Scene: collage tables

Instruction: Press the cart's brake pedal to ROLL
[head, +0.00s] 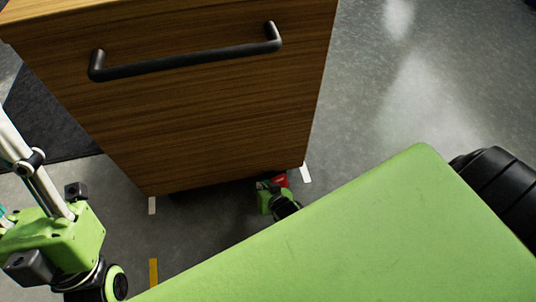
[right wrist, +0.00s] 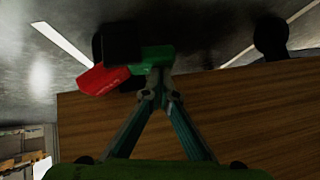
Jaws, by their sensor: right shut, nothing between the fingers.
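The wooden cart (head: 215,130) stands ahead. Its pedal shows in the right wrist view as a red part (right wrist: 103,80) and a green part (right wrist: 157,57) beside a black block (right wrist: 118,42). In the head view only the red part (head: 281,180) shows clearly, low at the cart's bottom edge. My right gripper (head: 272,185) is down there. In the right wrist view its fingertips (right wrist: 160,88) meet, shut and empty, at the lower edge of the green part; I cannot tell whether they touch it.
A dark bar handle (head: 190,62) is on the cart's front. White floor marks (head: 306,172) lie near its lower corners, and a yellow strip (head: 154,272) lies nearer. A dark mat (head: 50,125) is at left. The grey floor (head: 420,90) at right is clear.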

